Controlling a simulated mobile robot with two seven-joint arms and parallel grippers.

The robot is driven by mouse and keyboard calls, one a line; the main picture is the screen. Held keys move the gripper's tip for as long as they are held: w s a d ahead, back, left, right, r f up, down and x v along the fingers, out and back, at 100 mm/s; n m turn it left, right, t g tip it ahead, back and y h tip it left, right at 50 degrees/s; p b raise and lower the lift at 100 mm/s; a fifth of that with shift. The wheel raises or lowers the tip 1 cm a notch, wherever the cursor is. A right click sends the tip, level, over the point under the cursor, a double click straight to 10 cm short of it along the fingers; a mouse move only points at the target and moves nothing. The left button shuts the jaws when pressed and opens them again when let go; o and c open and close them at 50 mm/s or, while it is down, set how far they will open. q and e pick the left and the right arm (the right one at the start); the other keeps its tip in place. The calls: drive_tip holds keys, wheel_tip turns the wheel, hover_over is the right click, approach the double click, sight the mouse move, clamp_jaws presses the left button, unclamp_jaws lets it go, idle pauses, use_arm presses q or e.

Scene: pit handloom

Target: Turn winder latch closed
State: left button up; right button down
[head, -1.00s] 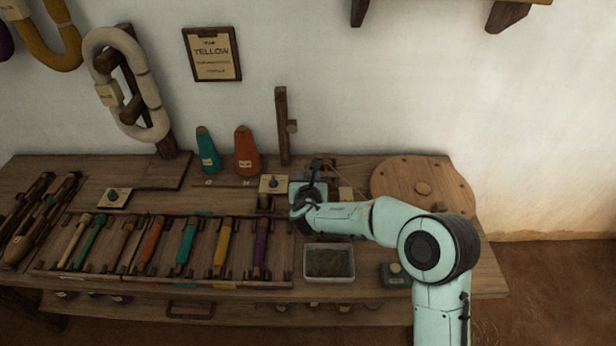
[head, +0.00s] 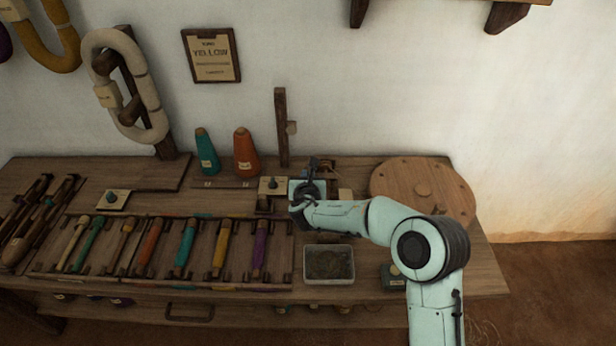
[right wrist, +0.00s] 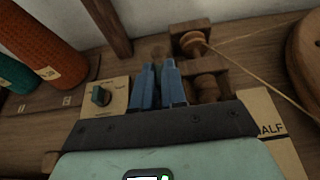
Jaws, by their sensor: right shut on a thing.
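The winder stands at the back right of the bench, with a wooden spool (right wrist: 192,43) and a second turned wooden part (right wrist: 207,86) in a wooden frame. My right gripper (right wrist: 159,72) is at the winder, its two blue fingers upright and close together, shut on the winder latch. The latch itself is hidden by the fingers, so I cannot tell its angle. In the head view my right gripper (head: 312,178) reaches in from the right and covers much of the winder. My left gripper is in neither view.
A knob panel (right wrist: 101,97) stands just left of the fingers. A large wooden wheel (head: 423,188) is to the right, with a thread running toward it. A grey tray (head: 329,264) lies in front. Orange (head: 246,152) and teal (head: 207,151) cones stand behind left.

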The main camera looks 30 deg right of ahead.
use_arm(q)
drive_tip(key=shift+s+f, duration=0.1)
use_arm(e)
drive_tip(key=shift+w+a+f+m+g+h, duration=0.1)
drive_tip(key=shift+w+a+m+g+h, duration=0.1)
drive_tip(key=shift+m+g+h, duration=1)
drive_tip(key=shift+m+h, duration=0.2)
drive_tip(key=shift+m, duration=0.1)
drive_tip(key=m+g+h, duration=0.2)
drive_tip(key=m+g, duration=0.1)
drive_tip(key=shift+w+a, duration=0.1)
drive_tip(key=shift+w, duration=0.05)
drive_tip(key=shift+w+m+g+h, duration=0.1)
drive_tip(key=shift+m+g+h, duration=0.4)
drive_tip(key=shift+m+g, duration=0.55)
drive_tip(key=shift+m+g+b, duration=0.25)
drive_tip(key=shift+b, duration=0.15)
drive_tip(key=m+g+b, duration=0.1)
drive_tip(key=g+b, duration=0.1)
drive_tip(key=b, duration=0.2)
drive_tip(key=shift+w+f+m+h, duration=0.1)
drive_tip(key=shift+m+h, duration=0.2)
drive_tip(key=shift+m, duration=0.1)
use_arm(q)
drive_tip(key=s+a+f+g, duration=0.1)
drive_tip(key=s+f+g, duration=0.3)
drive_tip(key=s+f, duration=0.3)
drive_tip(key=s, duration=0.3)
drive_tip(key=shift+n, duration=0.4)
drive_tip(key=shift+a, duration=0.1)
